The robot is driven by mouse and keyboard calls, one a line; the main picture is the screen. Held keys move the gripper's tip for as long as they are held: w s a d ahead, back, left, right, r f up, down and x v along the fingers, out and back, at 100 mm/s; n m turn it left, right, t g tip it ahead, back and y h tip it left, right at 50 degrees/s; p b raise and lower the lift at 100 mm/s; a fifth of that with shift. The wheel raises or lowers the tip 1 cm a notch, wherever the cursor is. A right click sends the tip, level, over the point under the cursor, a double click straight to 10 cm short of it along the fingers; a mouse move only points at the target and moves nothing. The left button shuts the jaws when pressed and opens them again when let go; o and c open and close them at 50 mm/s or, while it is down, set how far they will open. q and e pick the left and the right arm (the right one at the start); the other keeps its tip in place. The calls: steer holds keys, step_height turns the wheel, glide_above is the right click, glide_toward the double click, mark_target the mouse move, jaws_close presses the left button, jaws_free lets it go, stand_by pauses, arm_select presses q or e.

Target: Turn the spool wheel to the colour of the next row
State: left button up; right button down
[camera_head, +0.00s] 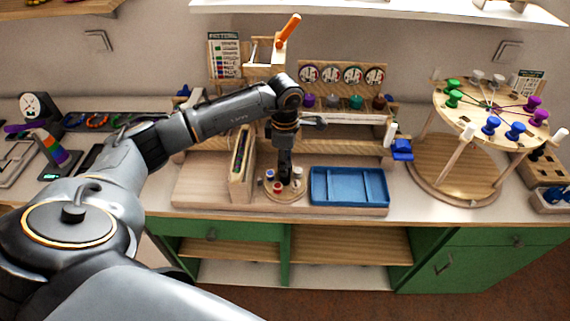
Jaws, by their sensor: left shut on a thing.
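The spool wheel (270,195) is a small round wooden disc on the wooden base board, left of the blue tray. Small spools stand on it: a blue-topped one, a red one and a white one show. My left gripper (284,178) points straight down over the wheel's middle and is shut on a part of it. The gripped part is hidden behind the dark fingers. A pattern card (224,56) with coloured rows stands at the back left; its rows are too small to read. My right gripper is not in view.
A blue tray (349,202) lies right of the wheel, and an upright wooden frame (237,190) stands close on its left. An orange-handled lever (288,31) rises behind my arm. A round braiding stand (487,105) with coloured bobbins stands at the right.

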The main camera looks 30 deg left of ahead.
arm_select(q)
steer(key=m+b, duration=0.5)
steer(key=shift+f, duration=0.2)
steer(key=shift+m+b, duration=1)
steer(key=shift+m, duration=0.1)
steer(key=m+b, duration=0.2)
steer(key=shift+m, duration=0.3)
steer(key=shift+r+m+b, duration=0.2)
steer(key=shift+m+b, duration=0.6)
steer(key=shift+m, duration=0.7)
steer(key=o, duration=1.2)
steer(key=shift+c, duration=0.2)
